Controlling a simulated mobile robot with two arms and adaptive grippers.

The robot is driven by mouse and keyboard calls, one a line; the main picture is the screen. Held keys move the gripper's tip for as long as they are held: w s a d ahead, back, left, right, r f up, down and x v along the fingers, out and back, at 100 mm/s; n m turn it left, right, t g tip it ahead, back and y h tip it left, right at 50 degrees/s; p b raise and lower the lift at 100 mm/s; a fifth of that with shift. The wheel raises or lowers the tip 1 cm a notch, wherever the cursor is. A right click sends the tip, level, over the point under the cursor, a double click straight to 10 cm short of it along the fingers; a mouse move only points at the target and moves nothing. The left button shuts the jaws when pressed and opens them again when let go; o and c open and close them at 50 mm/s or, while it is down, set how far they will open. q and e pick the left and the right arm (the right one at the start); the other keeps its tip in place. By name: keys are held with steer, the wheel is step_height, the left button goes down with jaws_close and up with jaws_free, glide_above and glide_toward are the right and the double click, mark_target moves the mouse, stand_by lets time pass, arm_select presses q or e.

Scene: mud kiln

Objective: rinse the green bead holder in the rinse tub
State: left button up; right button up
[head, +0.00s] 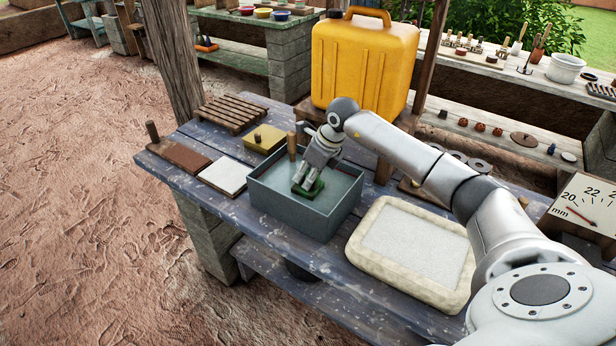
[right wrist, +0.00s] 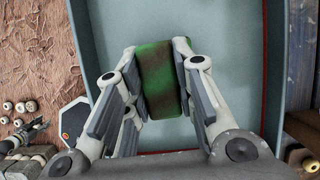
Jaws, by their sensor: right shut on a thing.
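The green bead holder (head: 308,188) is inside the grey rinse tub (head: 283,213), below the rim. My right gripper (head: 310,178) reaches down into the tub and is shut on the holder. In the right wrist view the holder (right wrist: 159,80) sits between both fingers of the gripper (right wrist: 160,92); it is green with brown muddy patches. The tub holds pale blue-grey water. I cannot tell how deep the holder sits in it. My left gripper is not in view.
A pale-rimmed tray (head: 365,262) stands right of the tub. A white slab (head: 226,176), a brown board (head: 180,157) and a yellow block (head: 264,138) lie to the left. A slatted rack (head: 232,112) and a yellow jerrycan (head: 362,65) stand behind.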

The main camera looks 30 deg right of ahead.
steer(key=shift+r+p, duration=2.8)
steer(key=shift+r, duration=2)
